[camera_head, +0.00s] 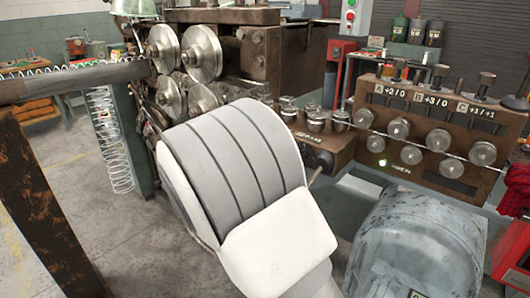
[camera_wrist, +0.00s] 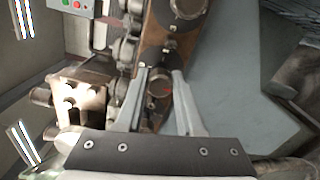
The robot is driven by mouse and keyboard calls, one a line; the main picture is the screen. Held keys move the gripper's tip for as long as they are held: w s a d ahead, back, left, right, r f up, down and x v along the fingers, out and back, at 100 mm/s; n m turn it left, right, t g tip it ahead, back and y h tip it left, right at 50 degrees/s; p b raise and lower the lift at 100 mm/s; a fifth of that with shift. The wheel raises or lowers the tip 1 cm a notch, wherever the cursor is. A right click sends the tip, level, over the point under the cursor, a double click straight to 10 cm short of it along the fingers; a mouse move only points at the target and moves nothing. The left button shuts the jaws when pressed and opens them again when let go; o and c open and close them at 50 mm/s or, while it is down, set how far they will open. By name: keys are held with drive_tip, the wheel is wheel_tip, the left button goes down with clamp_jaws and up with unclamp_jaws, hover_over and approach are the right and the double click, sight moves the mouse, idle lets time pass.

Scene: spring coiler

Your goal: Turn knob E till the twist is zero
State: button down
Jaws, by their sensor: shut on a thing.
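In the wrist view a round dark knob (camera_wrist: 158,98), seemingly knob E, sits between the two fingers of my gripper (camera_wrist: 160,76). The fingers are shut on it, one on each side.
A brown panel (camera_head: 436,125) at the right carries several rollers, top knobs and labels A +2/0, B +3/0 and C +1/+1, with a green light. A grey motor-like housing (camera_head: 424,240) stands close to my arm. Large metal feed rollers (camera_head: 203,54) stand behind it.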

drive_tip(key=c, duration=0.8)
unclamp_jaws()
drive_tip(key=p+v, duration=0.2)
drive_tip(key=v, duration=1.5)
drive_tip(key=shift+s+a, duration=0.2)
drive_tip(key=shift+s, duration=0.1)
